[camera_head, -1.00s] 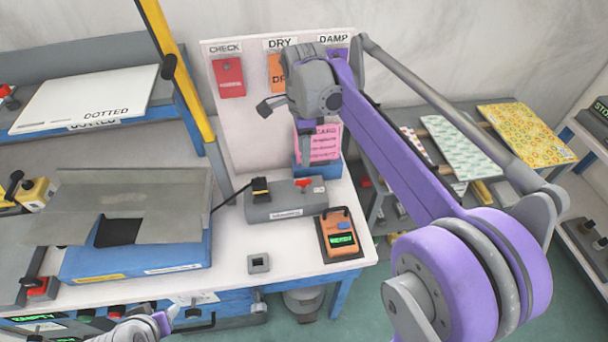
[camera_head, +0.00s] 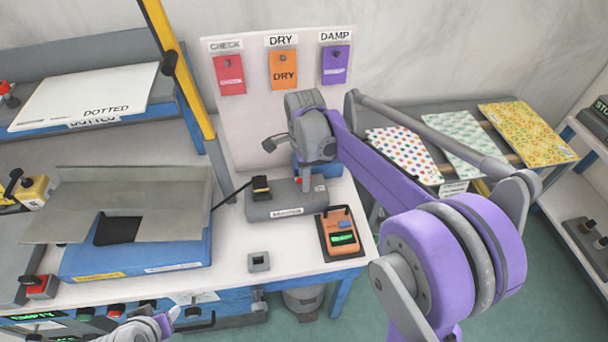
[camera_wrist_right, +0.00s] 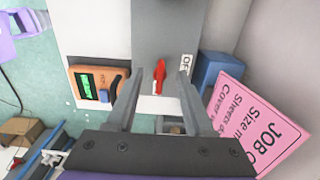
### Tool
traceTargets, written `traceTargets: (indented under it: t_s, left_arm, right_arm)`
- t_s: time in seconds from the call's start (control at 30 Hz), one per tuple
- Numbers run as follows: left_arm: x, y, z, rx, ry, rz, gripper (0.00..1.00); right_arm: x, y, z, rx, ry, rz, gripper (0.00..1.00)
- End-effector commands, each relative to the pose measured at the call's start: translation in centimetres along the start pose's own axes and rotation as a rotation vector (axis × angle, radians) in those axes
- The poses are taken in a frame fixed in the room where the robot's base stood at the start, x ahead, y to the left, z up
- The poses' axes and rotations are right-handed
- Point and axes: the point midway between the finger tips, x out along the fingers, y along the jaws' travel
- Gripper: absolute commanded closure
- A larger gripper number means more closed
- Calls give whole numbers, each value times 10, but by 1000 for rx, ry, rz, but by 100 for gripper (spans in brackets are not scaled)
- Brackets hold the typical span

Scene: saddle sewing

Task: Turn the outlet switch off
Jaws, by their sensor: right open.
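The grey outlet box (camera_head: 272,208) lies on the white bench with a black plug in its left end. Its red switch (camera_wrist_right: 160,76) shows in the right wrist view, with a white label reading "OF…" (camera_wrist_right: 187,66) beside it. My right gripper (camera_wrist_right: 158,84) is open and points down at the box, its two fingers on either side of the red switch. I cannot tell whether they touch it. In the head view my right gripper (camera_head: 306,184) is over the box's right part and mostly hides the switch. My left gripper (camera_head: 164,322) shows partly at the bottom edge.
An orange meter (camera_head: 342,238) with a green display lies right of the outlet box. A small grey square holder (camera_head: 258,262) stands in front. A blue holder with a pink job card (camera_wrist_right: 262,122) is close to the right gripper. A board with hanging tags rises behind.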

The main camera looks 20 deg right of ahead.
Motion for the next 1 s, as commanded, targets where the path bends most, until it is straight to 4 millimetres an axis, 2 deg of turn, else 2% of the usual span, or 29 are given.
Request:
traceTargets:
  t_s: [0.03, 0.3, 0.73, 1.0]
  left_arm:
    - [0, 0, 0, 0, 0, 0, 50]
    - [0, 0, 0, 0, 0, 0, 50]
    - [1, 0, 1, 0, -1, 0, 50]
    - [3, 0, 4, 0, -4, 0, 50]
  right_arm:
    - [0, 0, 0, 0, 0, 0, 53]
    - [0, 0, 0, 0, 0, 0, 100]
    - [0, 0, 0, -23, 0, 0, 100]
    - [0, 0, 0, -160, 0, 0, 100]
